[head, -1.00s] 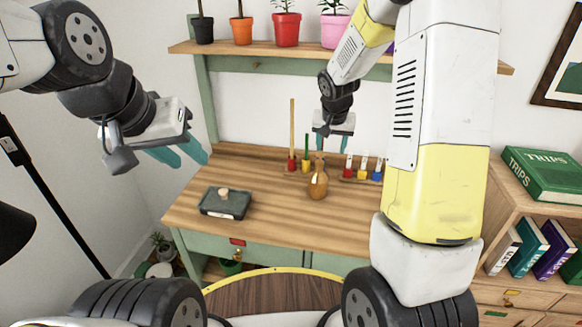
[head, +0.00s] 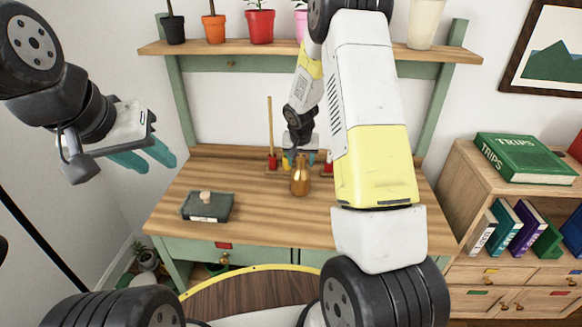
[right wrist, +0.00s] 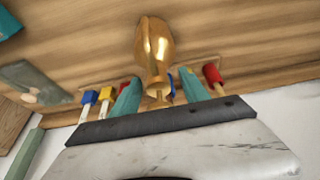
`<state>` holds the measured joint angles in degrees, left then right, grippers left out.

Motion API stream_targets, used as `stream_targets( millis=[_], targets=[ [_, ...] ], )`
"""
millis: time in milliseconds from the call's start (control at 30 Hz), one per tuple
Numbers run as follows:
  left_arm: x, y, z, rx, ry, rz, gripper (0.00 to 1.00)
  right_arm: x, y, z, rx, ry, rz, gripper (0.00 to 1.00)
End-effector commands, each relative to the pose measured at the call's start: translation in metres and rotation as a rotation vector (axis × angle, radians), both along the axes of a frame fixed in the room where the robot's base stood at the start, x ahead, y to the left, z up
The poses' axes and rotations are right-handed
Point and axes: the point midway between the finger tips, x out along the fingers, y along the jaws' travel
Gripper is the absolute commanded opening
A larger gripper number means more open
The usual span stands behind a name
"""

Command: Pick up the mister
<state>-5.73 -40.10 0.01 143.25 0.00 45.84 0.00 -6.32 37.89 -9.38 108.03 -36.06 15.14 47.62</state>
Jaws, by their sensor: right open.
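The mister (head: 300,182) is a golden-brown metal bottle standing upright on the wooden tabletop, in the middle of the head view. It also shows in the right wrist view (right wrist: 153,45), its narrow top end pointing toward the gripper. My right gripper (head: 300,157) is low over the table just behind the mister, partly hidden by its top. In the right wrist view its teal fingers (right wrist: 160,88) are apart, with the mister's narrow top between them in the picture; contact cannot be told. My left gripper (head: 145,158) is open and empty, in the air left of the table.
Colored test pieces on a wooden rack (right wrist: 98,100) stand close behind the mister. A dark green box (head: 208,207) with a light knob lies on the table's left. A shelf (head: 240,52) with potted plants is above. A bookcase (head: 500,240) stands right.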

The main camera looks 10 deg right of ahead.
Motion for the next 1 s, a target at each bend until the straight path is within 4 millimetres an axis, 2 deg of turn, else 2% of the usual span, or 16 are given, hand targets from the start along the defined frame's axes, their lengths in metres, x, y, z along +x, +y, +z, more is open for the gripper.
stream_targets(
  millis=[167,433,1000],
  targets=[
    [0.0,0.0,0.0,0.0,0.0,0.0,0.36,0.0001,-0.0002,0.0003,0.0,-0.001,-0.001,0.53],
    [-0.0001,0.0,0.0001,0.0,0.0,0.0,0.36,0.0,-0.0001,0.0005,0.0,-0.001,-0.001,0.0],
    [-0.0001,0.0,0.0001,0.0,0.0,0.0,0.36,-0.0001,-0.0001,0.0006,0.0,0.0,-0.001,0.0]
  ],
)
